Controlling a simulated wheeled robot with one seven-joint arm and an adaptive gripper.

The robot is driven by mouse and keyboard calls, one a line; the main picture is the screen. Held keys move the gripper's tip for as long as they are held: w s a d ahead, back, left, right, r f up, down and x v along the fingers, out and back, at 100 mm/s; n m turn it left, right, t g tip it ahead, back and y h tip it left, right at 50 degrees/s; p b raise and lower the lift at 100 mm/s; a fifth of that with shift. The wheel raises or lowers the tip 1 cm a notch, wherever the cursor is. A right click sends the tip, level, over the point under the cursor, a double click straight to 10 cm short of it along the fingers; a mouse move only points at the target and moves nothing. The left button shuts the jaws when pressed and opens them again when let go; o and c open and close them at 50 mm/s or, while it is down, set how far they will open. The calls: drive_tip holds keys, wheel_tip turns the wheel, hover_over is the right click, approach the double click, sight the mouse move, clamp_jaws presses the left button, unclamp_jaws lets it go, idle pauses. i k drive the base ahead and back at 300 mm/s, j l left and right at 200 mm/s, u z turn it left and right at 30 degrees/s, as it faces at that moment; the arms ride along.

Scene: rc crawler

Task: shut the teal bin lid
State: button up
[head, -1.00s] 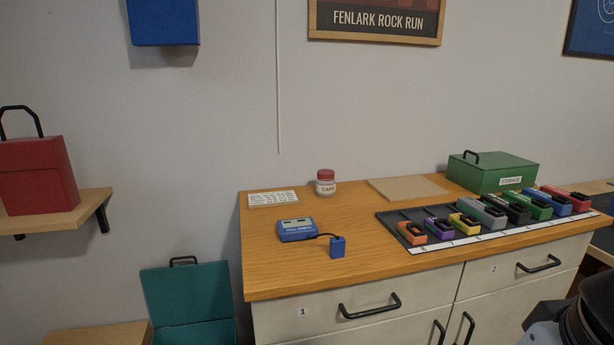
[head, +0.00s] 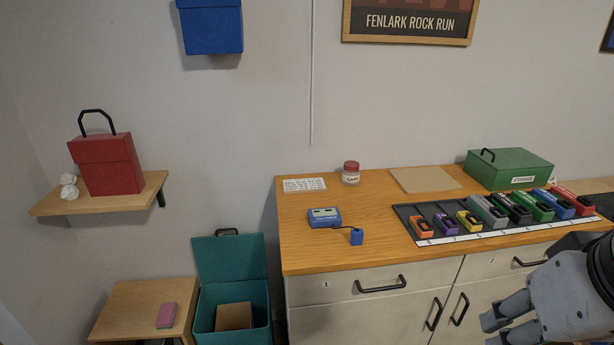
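The teal bin (head: 205,318) stands on the left, between a low wooden table and the drawer cabinet. Its teal lid (head: 231,259) is raised upright at the back, near the wall, with a black handle (head: 228,232) on its top edge. A brown box-like thing (head: 234,316) lies inside the open bin. My gripper (head: 484,330) is at the lower right, in front of the cabinet and far from the bin. Its grey fingers point left and it touches nothing that I can see. Its finger opening is not clear from this angle.
The low wooden table (head: 120,310) with a pink block (head: 166,315) stands left of the bin. The wooden-topped cabinet (head: 300,262) is close on its right. A wall shelf (head: 50,208) with a red box (head: 106,164) hangs above left.

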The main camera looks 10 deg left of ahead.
sight(232, 257)
drive_tip(key=i+j+u, duration=0.1)
drive_tip(key=i+u, duration=0.4)
drive_tip(key=i, duration=0.45)
